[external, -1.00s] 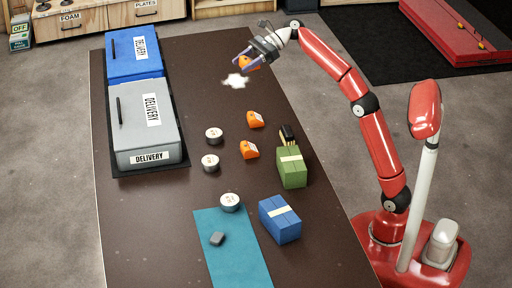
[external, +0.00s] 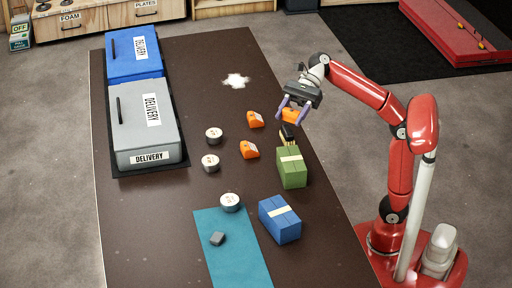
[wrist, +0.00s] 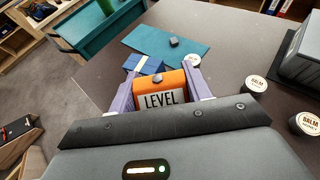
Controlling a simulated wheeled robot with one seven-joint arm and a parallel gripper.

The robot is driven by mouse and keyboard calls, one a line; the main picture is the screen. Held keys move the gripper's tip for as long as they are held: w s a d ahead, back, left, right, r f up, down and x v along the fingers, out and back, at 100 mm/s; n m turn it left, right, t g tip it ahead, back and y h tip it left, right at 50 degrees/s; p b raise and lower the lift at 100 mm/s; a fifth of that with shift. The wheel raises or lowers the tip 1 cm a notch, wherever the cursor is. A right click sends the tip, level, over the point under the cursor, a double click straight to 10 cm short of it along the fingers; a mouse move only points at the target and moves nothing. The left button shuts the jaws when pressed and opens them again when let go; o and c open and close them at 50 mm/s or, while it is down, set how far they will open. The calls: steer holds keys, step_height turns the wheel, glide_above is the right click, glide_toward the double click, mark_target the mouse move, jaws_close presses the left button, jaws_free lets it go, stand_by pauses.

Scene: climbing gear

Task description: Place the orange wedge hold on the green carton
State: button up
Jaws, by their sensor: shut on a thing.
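My gripper (external: 293,118) is shut on an orange wedge hold (external: 290,114), up near the right edge of the table. In the wrist view the hold (wrist: 160,92) sits between the two purple fingers and shows a "LEVEL" label. The green carton (external: 292,168) stands on the table below and nearer the camera than my gripper in the external view, with a pale strip on top. In the wrist view I cannot make out the green carton. Two other orange wedge holds, (external: 255,120) and (external: 249,150), lie on the table left of my gripper.
A black brush (external: 288,134) lies just behind the green carton. A blue carton (external: 280,220) stands in front of it. Three round white-topped tins, one (external: 214,135) farthest back, stand to the left. A grey delivery box (external: 145,125) and a blue one (external: 133,50) line the left edge.

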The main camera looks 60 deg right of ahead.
mark_target(289, 161)
step_height(289, 161, down, 15)
steer(key=b, duration=0.5)
steer(key=shift+f, duration=0.1)
steer(key=shift+f, duration=0.1)
steer(key=o, duration=1)
steer(key=shift+d+r, duration=0.2)
steer(key=shift+r, duration=0.1)
steer(key=shift+p+v, duration=1.2)
steer(key=shift+v, duration=4.55)
